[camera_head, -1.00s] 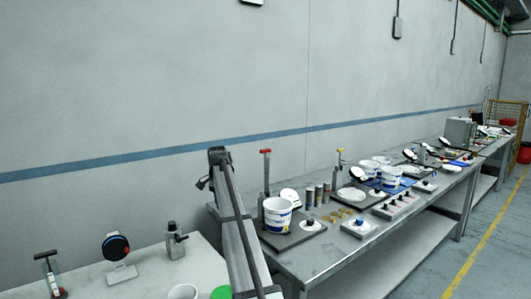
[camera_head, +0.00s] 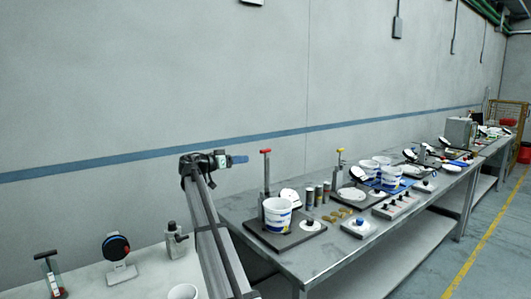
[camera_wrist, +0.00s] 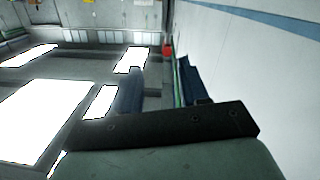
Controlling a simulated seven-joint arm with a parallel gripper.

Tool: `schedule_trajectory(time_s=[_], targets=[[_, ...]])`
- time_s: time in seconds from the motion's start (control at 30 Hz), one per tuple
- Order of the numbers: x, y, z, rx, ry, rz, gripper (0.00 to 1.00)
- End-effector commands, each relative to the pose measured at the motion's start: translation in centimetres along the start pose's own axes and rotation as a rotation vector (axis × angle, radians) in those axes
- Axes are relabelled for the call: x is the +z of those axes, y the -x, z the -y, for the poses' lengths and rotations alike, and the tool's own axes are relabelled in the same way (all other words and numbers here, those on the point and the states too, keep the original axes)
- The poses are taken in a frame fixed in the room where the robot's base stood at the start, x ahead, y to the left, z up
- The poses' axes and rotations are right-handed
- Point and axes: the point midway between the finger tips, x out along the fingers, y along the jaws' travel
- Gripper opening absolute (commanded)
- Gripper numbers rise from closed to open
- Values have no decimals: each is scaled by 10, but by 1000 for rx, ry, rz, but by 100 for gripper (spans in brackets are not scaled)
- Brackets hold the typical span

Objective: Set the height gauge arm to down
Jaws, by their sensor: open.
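An upright post with a red-topped handle (camera_head: 265,160) stands on a dark base plate behind a white and blue tub (camera_head: 278,214). A similar post with a yellow top (camera_head: 339,162) stands farther along the bench. I cannot tell for certain which of these is the height gauge, nor how its arm is set. My gripper (camera_head: 238,159) is up in the air left of the red-topped post, its blue fingers pointing right. In the wrist view its two blue fingers (camera_wrist: 160,88) are apart with nothing between them.
The grey bench (camera_head: 330,258) runs to the back right, with small cans (camera_head: 318,194), brass pieces and more tubs. A white table (camera_head: 85,284) at lower left holds a round black dial on a stand (camera_head: 116,247) and a bottle (camera_head: 175,241). The wall is behind.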

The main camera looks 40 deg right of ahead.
Motion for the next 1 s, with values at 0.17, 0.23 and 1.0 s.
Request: schedule_trajectory(time_s=[0.17, 0.23, 1.0], targets=[[-13, -1, 6, -30, -28, -64, 44], [-13, -4, 6, -30, -36, -63, 44], [-19, -121, 10, -29, -37, -59, 44]])
